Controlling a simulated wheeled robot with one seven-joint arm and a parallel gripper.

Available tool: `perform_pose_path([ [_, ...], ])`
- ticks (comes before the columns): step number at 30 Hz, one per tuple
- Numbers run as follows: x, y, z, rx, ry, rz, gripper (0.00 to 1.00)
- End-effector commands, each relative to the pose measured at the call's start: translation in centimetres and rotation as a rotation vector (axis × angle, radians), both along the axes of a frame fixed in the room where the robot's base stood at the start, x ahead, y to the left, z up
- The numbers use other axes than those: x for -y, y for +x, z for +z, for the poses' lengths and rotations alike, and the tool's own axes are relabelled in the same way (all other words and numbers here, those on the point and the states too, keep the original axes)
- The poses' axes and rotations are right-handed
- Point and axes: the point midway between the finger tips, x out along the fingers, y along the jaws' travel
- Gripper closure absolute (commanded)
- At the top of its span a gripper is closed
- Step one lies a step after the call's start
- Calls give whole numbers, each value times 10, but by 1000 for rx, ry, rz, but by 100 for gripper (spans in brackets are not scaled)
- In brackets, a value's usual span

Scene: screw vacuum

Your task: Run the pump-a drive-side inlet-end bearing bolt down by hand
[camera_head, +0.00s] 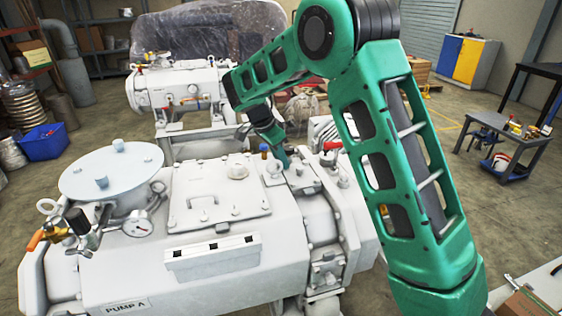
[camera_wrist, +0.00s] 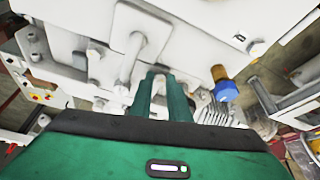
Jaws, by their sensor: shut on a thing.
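Pump A (camera_head: 225,270) is the large white machine in front, with its name plate at the lower left in the head view. My gripper (camera_head: 285,160) reaches down to the drive-side end of its top, at the bearing housing. In the wrist view the two green fingers of my gripper (camera_wrist: 163,75) are close together against the white housing. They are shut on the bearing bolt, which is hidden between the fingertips. How far the bolt is seated cannot be seen. Another bolt (camera_wrist: 131,58) stands on a white plate left of the fingers.
A brass fitting with a blue cap (camera_wrist: 225,88) stands right of my fingers; it also shows in the head view (camera_head: 264,150). A red-handled valve (camera_head: 331,147) is to the right. A second white pump (camera_head: 180,90) stands behind. A grey side table (camera_head: 505,135) is at the right.

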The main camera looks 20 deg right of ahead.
Motion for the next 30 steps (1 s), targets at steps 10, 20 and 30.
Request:
perform_pose_path([
  [10,-2,7,2,9,2,-252,100],
  [20,-3,8,3,12,4,-367,100],
  [30,-3,9,4,13,5,-384,100],
])
